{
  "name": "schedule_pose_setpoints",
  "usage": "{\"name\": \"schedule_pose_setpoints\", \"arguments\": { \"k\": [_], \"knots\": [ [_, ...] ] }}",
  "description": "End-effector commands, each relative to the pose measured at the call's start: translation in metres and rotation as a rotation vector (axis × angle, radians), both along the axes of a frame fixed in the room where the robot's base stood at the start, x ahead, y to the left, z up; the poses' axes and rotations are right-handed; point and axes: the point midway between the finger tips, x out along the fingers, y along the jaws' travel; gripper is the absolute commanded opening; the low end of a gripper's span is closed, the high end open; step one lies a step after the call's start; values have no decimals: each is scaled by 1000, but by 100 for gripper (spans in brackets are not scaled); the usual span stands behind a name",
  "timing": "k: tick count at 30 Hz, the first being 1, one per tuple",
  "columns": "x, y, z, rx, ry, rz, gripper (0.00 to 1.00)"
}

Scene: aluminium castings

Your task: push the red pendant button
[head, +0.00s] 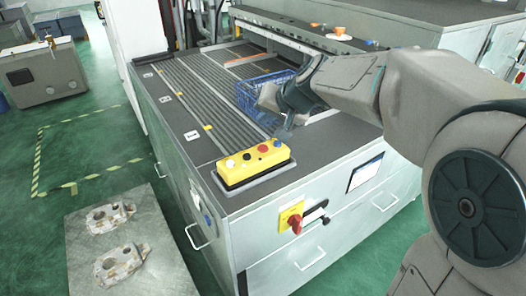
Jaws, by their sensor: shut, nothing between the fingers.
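The yellow pendant box (240,172) lies near the front corner of the grey-topped machine bench. A row of buttons runs along its top: a pale one at the left, then a black one, the red button (262,148) and a blue one (277,143) at the right. My gripper (285,133) reaches in from the right, pointing down, with its tip just behind and right of the blue button. It is shut and empty. The red button is in plain view. I cannot tell whether the fingertips touch the bench or hang above it.
A blue mesh basket (250,97) stands behind my gripper on the bench. Ribbed rails (205,93) run along the bench's left side. A red rotary switch (295,223) is on the front panel. Castings lie on a plate (85,255) at lower left.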

Motion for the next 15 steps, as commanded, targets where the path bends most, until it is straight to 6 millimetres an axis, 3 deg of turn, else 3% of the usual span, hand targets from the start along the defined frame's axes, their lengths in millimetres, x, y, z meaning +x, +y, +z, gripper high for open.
{"name": "schedule_pose_setpoints", "arguments": {
  "k": [1,6,15],
  "knots": [
    [0,0,-13,0,2,-1,0],
    [0,0,-39,0,1,0,0],
    [0,0,-60,0,-1,-1,0]
  ]
}}
